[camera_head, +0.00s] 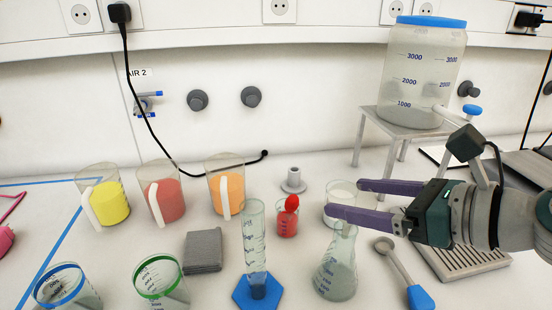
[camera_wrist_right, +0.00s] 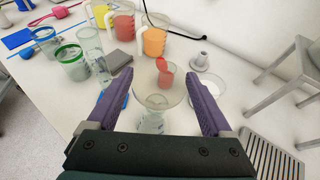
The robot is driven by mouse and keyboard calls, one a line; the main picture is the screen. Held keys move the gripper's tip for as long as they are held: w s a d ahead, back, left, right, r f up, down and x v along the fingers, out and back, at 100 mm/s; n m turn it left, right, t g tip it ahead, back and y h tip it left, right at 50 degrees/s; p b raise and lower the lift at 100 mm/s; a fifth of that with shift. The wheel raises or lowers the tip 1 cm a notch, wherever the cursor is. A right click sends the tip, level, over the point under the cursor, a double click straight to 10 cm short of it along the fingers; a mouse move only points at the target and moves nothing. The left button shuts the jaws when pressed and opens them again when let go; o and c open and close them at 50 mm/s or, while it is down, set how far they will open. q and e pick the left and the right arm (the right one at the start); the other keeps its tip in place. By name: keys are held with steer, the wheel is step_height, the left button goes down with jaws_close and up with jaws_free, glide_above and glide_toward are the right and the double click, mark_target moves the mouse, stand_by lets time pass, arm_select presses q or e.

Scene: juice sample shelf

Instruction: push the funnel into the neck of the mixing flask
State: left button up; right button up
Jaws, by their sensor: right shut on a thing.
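The mixing flask (camera_head: 337,277), a clear conical flask with graduations, stands upright at the front of the bench; it also shows in the right wrist view (camera_wrist_right: 152,123). My right gripper (camera_head: 345,197) reaches in from the right, its purple fingers level above the flask. In the right wrist view the gripper (camera_wrist_right: 160,80) is shut on the clear funnel (camera_wrist_right: 150,100), whose round rim lies between the fingers. The funnel is over the flask's neck. I cannot tell how deep its stem sits, as the clear walls overlap. My left gripper is not in view.
Near the flask stand a measuring cylinder (camera_head: 253,232), a small red beaker (camera_head: 287,222) and a beaker with white contents (camera_head: 341,188). A spoon (camera_head: 398,262) lies to the right. Juice jugs (camera_head: 165,199) stand left. A large dispenser (camera_head: 425,75) stands on a raised stand behind.

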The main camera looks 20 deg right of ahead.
steer(key=shift+f+b, duration=0.4)
steer(key=shift+f, duration=0.3)
steer(key=o, duration=1.1)
